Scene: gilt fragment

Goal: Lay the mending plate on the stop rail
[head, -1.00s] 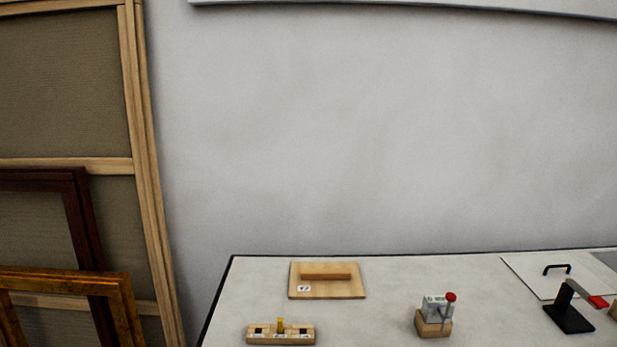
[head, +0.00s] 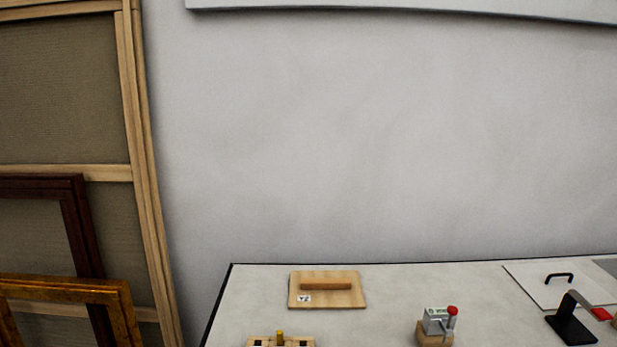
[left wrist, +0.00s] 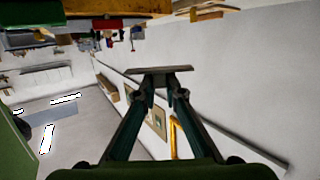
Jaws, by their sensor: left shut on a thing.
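My left gripper (left wrist: 160,88) shows in the left wrist view, shut on a flat grey-brown strip, which I take to be the mending plate (left wrist: 160,70). The plate lies crosswise at the fingertips and sticks out a little past both fingers, clear of any surface that I can see. In the head view a wooden bar (head: 326,286) stands on a light wooden board (head: 300,279) with a small label; it looks like the stop rail, but I cannot be sure. Neither gripper shows in the head view.
The pale table (head: 390,290) also bears a slotted wooden block (head: 262,342) at the front, cut off by the frame, a grey device with a red knob (head: 438,322), a black stand (head: 571,330) and a sheet with a black handle (head: 540,283). Frames (head: 66,290) lean at left.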

